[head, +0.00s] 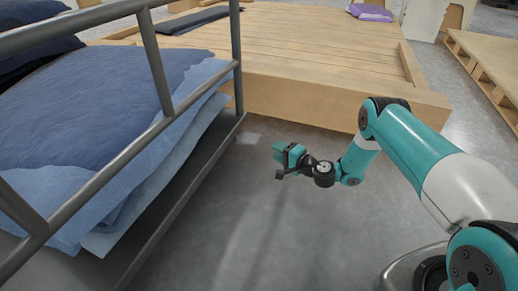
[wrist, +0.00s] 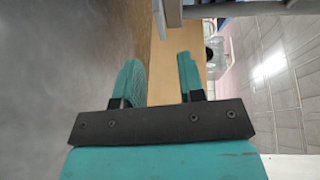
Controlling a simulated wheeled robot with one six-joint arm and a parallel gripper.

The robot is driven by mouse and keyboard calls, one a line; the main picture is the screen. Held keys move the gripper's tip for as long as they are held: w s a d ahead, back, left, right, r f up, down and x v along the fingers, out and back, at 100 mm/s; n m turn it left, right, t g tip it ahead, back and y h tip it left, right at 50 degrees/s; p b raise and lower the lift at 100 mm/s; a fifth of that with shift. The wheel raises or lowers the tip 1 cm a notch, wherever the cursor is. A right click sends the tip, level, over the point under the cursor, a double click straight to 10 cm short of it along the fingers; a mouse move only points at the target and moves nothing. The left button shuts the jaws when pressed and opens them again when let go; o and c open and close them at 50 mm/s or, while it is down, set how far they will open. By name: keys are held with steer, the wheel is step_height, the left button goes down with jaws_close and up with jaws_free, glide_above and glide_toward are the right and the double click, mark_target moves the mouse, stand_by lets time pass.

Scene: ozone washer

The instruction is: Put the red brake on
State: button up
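No red brake shows in either view. My gripper (head: 290,158) is held out over the grey floor in the head view, to the right of the metal-railed cart and in front of the wooden platform. In the wrist view its two teal fingers (wrist: 160,80) stand apart with nothing between them, so it is open and empty. It touches nothing that I can see.
A metal-railed cart (head: 236,62) with blue bedding (head: 95,95) fills the left. A low wooden platform (head: 300,97) crosses the back, with dark folded cloth and a purple item (head: 369,13) on it. Another wooden platform (head: 490,62) is at right. Grey floor (head: 270,225) is clear between.

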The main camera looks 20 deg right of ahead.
mark_target(258, 141)
steer(key=b+x, duration=0.6)
steer(key=x, duration=0.4)
steer(key=shift+w, duration=0.45)
jaws_close()
